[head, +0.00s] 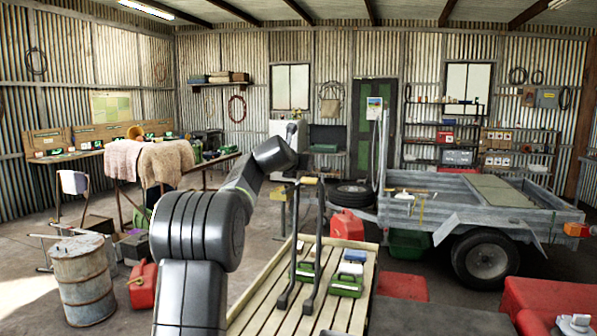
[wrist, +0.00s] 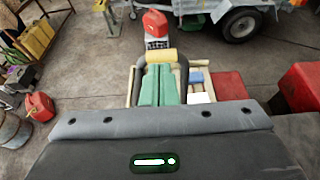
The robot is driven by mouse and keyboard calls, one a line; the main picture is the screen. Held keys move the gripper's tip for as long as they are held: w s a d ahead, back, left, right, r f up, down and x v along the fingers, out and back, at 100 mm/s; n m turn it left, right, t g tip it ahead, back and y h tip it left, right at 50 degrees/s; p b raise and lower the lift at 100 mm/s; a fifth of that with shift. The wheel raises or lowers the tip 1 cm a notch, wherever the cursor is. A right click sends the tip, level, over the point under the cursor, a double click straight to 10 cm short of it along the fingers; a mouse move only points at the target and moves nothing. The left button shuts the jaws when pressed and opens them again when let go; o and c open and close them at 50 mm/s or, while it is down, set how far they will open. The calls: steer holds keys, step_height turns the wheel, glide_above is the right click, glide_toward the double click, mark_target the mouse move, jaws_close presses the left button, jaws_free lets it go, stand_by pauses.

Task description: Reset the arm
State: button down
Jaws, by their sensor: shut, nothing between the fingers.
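My arm rises from the bottom of the head view and bends at the elbow (head: 200,228). Its last links reach up and away, ending near the middle of the picture, and the gripper's fingers cannot be made out there. In the wrist view, two green strips side by side look like the fingers of my gripper (wrist: 158,80). They are together with nothing seen between them, above a slatted wooden cart (head: 262,300).
The cart carries green cases (head: 346,284) and an upright dark handle with a yellow bar (head: 307,181). A red jerrycan (head: 347,225) and a trailer (head: 460,210) stand beyond. A rusty drum (head: 83,280) stands left, red boxes (head: 550,300) right. Some floor is open between.

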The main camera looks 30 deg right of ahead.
steer(key=shift+s+a+r, duration=0.1)
steer(key=shift+s+a, duration=0.1)
steer(key=shift+a, duration=0.05)
steer(key=shift+w+d, duration=0.15)
stand_by(0.4)
steer(key=p+x, duration=0.4)
steer(key=x, duration=0.6)
steer(key=shift+w+d, duration=0.2)
steer(key=shift+d, duration=0.1)
stand_by(0.3)
